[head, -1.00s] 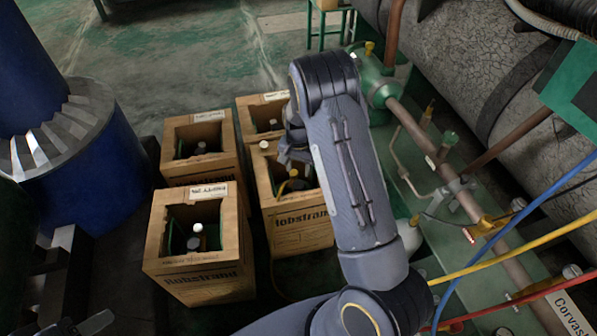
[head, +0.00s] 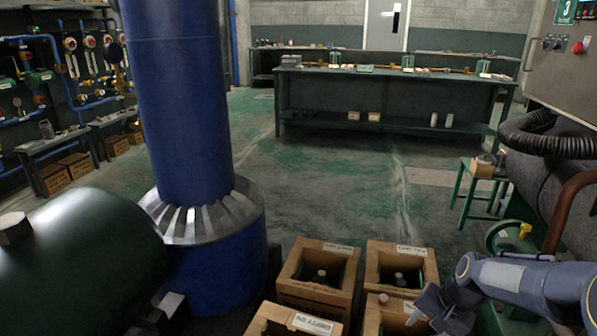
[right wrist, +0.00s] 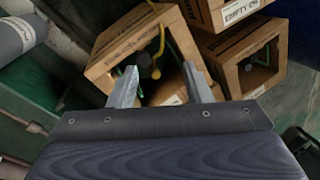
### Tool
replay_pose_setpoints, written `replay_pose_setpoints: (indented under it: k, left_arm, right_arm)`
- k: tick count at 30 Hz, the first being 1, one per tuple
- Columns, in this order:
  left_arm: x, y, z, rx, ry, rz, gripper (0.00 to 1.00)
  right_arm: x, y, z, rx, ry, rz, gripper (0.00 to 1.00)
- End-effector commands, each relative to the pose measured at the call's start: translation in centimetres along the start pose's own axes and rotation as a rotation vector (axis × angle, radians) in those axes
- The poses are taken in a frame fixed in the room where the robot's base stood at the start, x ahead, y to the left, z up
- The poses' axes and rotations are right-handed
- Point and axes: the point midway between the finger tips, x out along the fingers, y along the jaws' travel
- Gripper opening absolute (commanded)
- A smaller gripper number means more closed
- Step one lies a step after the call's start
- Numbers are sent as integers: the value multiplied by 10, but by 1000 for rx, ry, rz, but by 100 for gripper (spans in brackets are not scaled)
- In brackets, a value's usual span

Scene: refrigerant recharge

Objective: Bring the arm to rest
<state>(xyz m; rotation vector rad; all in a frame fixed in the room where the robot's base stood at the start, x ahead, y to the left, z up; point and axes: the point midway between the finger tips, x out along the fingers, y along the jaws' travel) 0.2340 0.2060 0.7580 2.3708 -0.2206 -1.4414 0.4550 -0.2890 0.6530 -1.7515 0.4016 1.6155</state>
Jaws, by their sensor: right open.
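My right arm reaches in from the right edge of the head view, bent low. Its gripper (head: 432,308) hangs at the bottom right, beside the front-right wooden crate (head: 371,318), and its fingertips are hard to make out there. In the right wrist view the gripper (right wrist: 163,85) is open, with two grey fingers apart and nothing held between them. Beyond the fingers is an open crate (right wrist: 112,52) with a dark bottle and a yellow hose in it. I cannot tell whether the fingers touch the crate. My left gripper is not in view.
More open crates with bottles stand at back left (head: 303,291), back right (head: 424,275) and front left (head: 268,318). A blue column (head: 185,110) and dark green tank (head: 80,255) stand left. Right are pipes and a green stool (head: 462,198). The floor behind the crates is clear.

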Motion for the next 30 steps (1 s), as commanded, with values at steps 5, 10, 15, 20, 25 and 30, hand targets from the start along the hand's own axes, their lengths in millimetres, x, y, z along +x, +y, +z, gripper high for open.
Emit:
replay_pose_setpoints:
  k: [5,10,15,20,25,30]
  left_arm:
    - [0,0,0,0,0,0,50]
    - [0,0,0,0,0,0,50]
    - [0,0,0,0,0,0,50]
    - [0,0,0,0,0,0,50]
    - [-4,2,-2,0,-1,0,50]
    - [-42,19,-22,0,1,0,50]
  right_arm:
    - [-72,4,66,-162,33,-145,45]
    - [-109,19,130,-336,96,-220,45]
    - [-121,34,173,-461,156,-243,45]
    - [-122,46,202,-552,208,-243,45]
    - [-124,57,225,-630,261,-230,45]
    - [-167,43,224,-624,253,-231,45]
